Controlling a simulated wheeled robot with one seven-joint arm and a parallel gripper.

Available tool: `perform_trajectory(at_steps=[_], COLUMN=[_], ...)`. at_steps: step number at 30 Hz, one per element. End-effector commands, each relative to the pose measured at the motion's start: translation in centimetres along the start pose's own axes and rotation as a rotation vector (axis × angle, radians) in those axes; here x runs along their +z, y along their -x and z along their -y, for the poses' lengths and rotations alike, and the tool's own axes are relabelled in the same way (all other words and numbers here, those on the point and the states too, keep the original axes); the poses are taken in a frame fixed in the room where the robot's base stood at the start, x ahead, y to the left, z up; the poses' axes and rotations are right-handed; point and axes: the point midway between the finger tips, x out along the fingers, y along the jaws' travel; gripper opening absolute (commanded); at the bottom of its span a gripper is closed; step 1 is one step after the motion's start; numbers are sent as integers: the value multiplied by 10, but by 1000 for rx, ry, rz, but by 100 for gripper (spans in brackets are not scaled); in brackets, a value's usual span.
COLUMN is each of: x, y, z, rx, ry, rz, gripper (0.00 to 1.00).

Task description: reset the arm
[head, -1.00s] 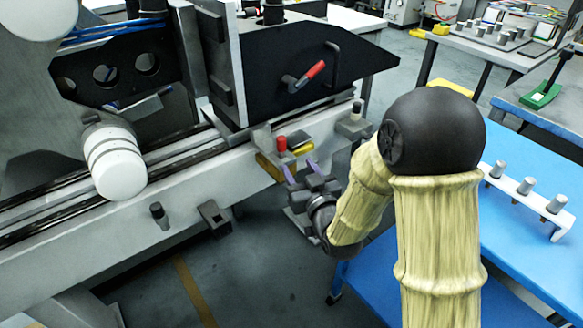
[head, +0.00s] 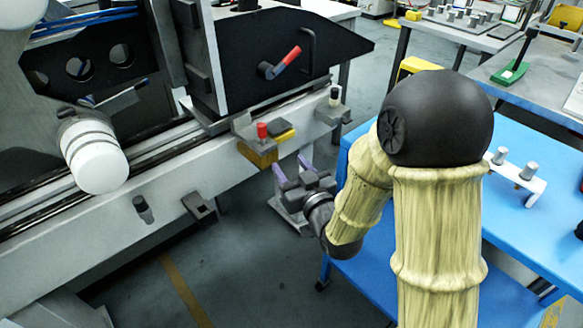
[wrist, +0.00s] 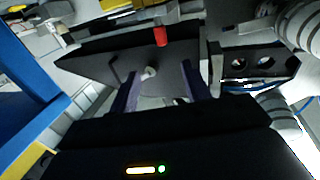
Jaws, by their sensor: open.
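My gripper (head: 292,170) is in the middle of the head view, with its two purple fingers apart and nothing between them. It is in front of the machine's rail, just below and right of a small bracket with a red knob (head: 262,131) and a yellow block (head: 258,154). A gap shows between the fingers and the bracket. My arm hides part of the blue table.
The long machine rail (head: 160,185) runs along the left. A blue table (head: 530,225) on the right holds a white rack with grey pegs (head: 516,177). A second bracket with a black knob (head: 334,97) stands on the rail. Open floor (head: 240,275) lies below my gripper.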

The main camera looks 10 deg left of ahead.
Motion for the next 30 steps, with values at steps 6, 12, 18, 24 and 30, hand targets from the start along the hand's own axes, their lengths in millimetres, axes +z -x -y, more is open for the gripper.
perform_trajectory(at_steps=[6,12,18,24,30], x=[0,5,26,50,68], y=[0,2,19,57,109], z=[0,-11,-49,-90,-119], rx=[0,26,122,240,351], ry=[0,5,3,-34,-110], rz=[0,53,257,507,750], gripper=[48,48,48,48,48])
